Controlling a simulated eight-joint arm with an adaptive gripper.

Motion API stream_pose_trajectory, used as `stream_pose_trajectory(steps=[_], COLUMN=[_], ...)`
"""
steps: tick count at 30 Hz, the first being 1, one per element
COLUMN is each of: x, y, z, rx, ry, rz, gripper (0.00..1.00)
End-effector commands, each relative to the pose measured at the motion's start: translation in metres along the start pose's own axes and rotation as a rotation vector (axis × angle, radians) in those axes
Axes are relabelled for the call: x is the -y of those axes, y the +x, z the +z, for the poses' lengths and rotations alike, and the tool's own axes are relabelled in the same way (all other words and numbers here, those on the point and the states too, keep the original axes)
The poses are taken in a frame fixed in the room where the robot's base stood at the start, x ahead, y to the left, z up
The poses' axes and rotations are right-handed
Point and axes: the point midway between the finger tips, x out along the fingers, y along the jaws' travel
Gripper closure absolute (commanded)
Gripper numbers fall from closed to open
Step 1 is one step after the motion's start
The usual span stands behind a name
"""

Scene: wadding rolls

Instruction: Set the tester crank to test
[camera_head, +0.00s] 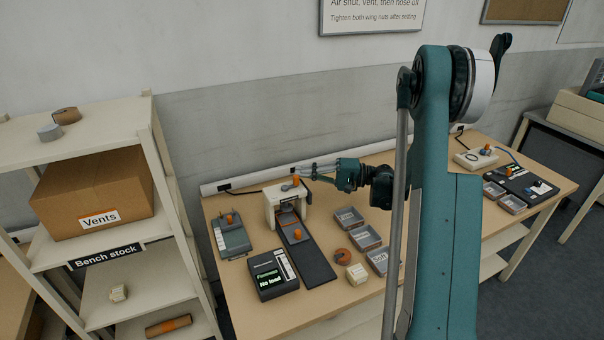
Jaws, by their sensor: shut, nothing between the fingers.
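A small white frame-like device (272,211) stands on the bench over a dark strip, with a grey-and-orange lever on its top (290,185); this looks like the tester and its crank, but I cannot read the crank's setting. A black display box (273,282) in front reads "Fineness" and "No load". My gripper (303,173) reaches in from the right, fingers pointing left, shut and empty. Its tips are close to the top lever; whether they touch it I cannot tell.
A grey box with an orange knob (231,236) sits left of the tester. Several grey trays (366,237), an orange-brown roll (343,256) and a cream block (357,273) lie to the right. A shelf with a "Vents" carton (95,190) stands left. My arm hides the bench's middle.

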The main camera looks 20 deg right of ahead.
Motion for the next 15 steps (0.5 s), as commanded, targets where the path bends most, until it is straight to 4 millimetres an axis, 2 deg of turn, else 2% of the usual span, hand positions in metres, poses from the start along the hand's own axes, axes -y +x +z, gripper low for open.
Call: stream_pose_trajectory(steps=[15], x=[-0.0001], y=[-0.004], z=[0.0043], rx=[-0.066], ry=[0.0], rz=[0.0], gripper=[1.0])
